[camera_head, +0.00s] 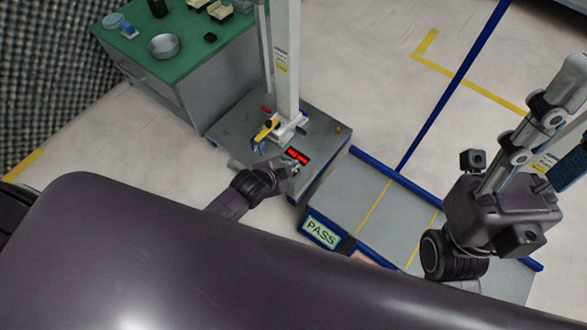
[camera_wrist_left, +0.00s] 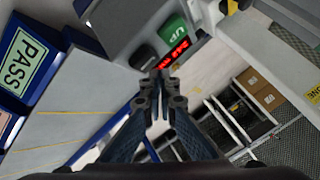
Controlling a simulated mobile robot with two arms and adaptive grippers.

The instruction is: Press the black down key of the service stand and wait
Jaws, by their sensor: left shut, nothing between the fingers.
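The service stand (camera_head: 228,128) is a grey box with a white column (camera_head: 286,60) rising from its top. A red lit display (camera_head: 297,155) is at its front edge and also shows in the left wrist view (camera_wrist_left: 181,48). In that view the black key (camera_wrist_left: 144,57) sits beside the green UP key (camera_wrist_left: 174,37). My left gripper (camera_head: 290,170) is shut and empty, at the key panel. In the wrist view its fingertips (camera_wrist_left: 157,74) are right by the black key; I cannot tell if they touch it.
A yellow-and-white fixture (camera_head: 268,130) is mounted at the column's foot. A green-topped bench (camera_head: 185,62) with small items stands at the back left. A grey platform with blue edges (camera_head: 378,200) and a PASS sign (camera_head: 321,232) lies right of the stand.

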